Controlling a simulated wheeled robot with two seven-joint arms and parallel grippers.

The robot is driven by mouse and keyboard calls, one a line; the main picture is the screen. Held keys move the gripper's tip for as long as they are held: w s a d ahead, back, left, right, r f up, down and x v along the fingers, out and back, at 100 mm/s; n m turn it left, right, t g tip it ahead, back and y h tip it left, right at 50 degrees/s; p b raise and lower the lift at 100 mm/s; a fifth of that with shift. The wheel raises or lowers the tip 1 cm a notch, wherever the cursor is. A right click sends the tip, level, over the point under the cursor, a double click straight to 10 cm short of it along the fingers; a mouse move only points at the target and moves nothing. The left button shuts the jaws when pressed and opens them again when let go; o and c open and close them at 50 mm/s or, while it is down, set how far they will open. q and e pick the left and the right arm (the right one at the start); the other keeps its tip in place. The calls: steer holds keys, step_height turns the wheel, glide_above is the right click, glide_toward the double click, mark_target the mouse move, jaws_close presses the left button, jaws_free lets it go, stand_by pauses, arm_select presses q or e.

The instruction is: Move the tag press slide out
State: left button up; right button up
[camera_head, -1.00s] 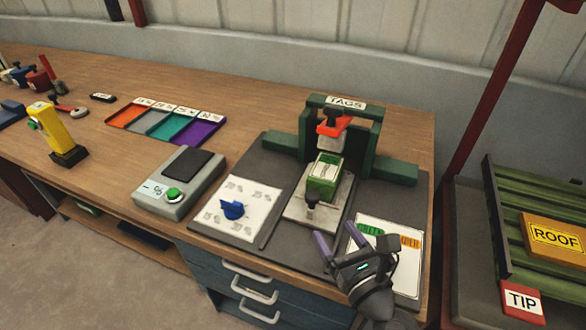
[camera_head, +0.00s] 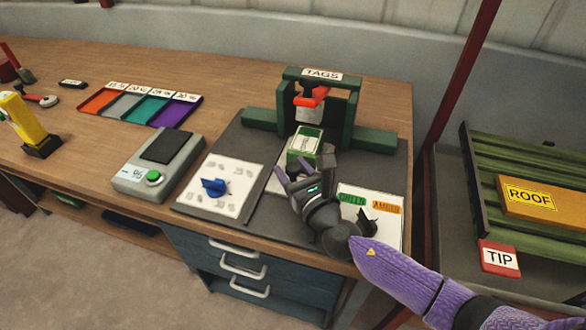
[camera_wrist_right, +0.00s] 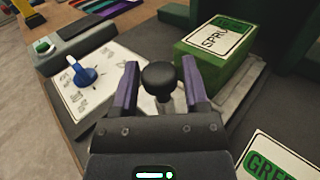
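The green tag press (camera_head: 350,120), labelled TAGS, stands at the back right of the bench, with an orange-handled stamp (camera_head: 312,98) in its frame. Its pale slide plate (camera_wrist_right: 240,92) carries a green block with a white label (camera_head: 303,147), which also shows large in the right wrist view (camera_wrist_right: 205,62). A round black knob (camera_wrist_right: 158,76) stands at the slide's near end. My right gripper (camera_head: 304,163) is open. In the wrist view its purple fingers stand on either side of the knob, with gaps visible. In the head view the gripper hides the knob. My left gripper is out of view.
A dial panel with a blue knob (camera_head: 214,187) lies left of the slide, and a green-and-amber card (camera_head: 357,203) lies right of it. A scale (camera_head: 158,165) and coloured trays (camera_head: 138,106) stand farther left. Drawers (camera_head: 240,262) are below the bench front.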

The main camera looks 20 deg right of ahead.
jaws_close()
stand_by(1.1)
